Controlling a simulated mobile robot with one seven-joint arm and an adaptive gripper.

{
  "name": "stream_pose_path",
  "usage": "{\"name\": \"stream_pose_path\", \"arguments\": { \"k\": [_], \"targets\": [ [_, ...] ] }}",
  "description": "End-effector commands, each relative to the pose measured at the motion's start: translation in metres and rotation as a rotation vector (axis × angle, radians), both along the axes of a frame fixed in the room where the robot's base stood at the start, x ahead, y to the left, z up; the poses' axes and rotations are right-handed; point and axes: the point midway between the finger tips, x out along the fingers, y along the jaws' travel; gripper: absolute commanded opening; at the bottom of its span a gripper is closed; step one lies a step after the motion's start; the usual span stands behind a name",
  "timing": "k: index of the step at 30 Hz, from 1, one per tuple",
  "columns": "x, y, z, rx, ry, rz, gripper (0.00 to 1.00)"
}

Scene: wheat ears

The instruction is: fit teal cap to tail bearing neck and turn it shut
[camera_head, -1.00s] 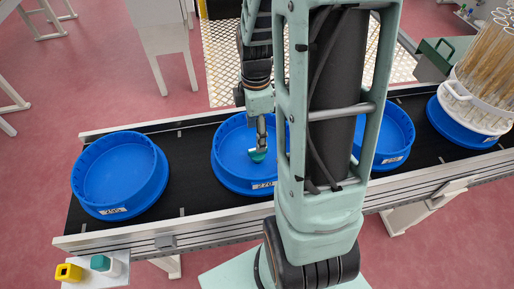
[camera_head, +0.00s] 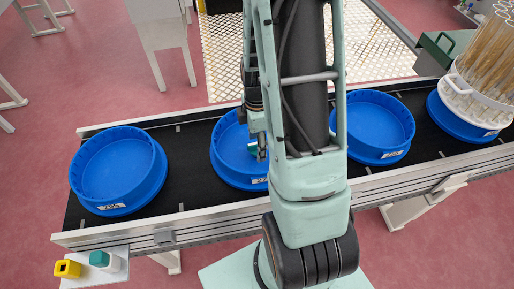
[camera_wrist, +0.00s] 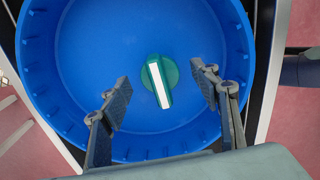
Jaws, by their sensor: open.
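A round teal cap (camera_wrist: 158,82) with a raised bar and a white stripe shows inside a blue tub (camera_wrist: 75,110) in the wrist view. My gripper (camera_wrist: 160,75) is open, with one finger at each side of the cap in the picture and gaps between. Whether the cap rests on the tub floor I cannot tell. In the head view, a small teal and white patch (camera_head: 253,147) shows in the second tub (camera_head: 228,172), mostly hidden by my arm. I cannot make out the tail bearing neck for sure.
The black conveyor (camera_head: 186,190) carries an empty left tub (camera_head: 118,204), a tub right of my arm (camera_head: 381,156) and a far-right tub with a white basket of wheat ears (camera_head: 470,104). A small stand at front left bears a yellow block (camera_head: 68,269) and a teal-topped white piece (camera_head: 101,259).

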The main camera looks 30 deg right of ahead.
Motion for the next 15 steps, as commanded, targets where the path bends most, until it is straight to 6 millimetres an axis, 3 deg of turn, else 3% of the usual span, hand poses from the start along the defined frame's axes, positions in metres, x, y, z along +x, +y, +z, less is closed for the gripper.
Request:
{"name": "stream_pose_path", "arguments": {
  "k": [4, 15],
  "targets": [
    [0.0000, 0.0000, 0.0003, 0.000, 0.000, 0.000, 0.55],
    [0.0001, -0.0001, 0.0006, 0.000, 0.000, -0.001, 0.15]
  ]
}}
